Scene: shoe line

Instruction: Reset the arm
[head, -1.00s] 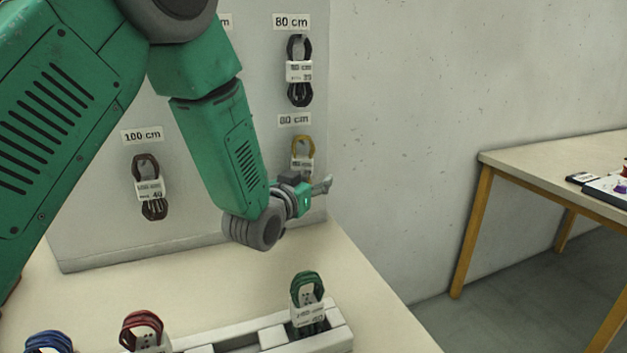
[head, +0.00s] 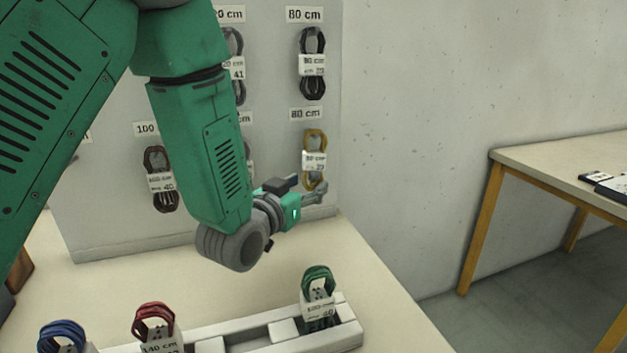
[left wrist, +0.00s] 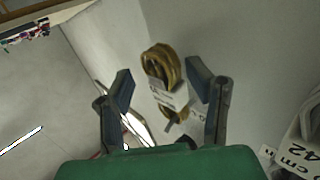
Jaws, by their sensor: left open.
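My left arm, green with grey joints, comes in from the left in the head view. Its gripper (head: 312,193) is in front of the panel, just below and near the yellow lace bundle (head: 315,158) that hangs under an 80 cm label. In the left wrist view the two fingers of my left gripper (left wrist: 165,100) are apart. The yellow bundle (left wrist: 160,66) with its white tag shows between and beyond them, and the jaws are not closed on it. My right gripper is in neither view.
The grey panel (head: 270,150) carries several dark lace bundles. On the table (head: 385,290) a pale holder (head: 345,337) bears a green bundle (head: 318,281), with red (head: 153,320) and blue (head: 62,333) bundles to its left. A second table (head: 540,165) stands at the right, across open floor.

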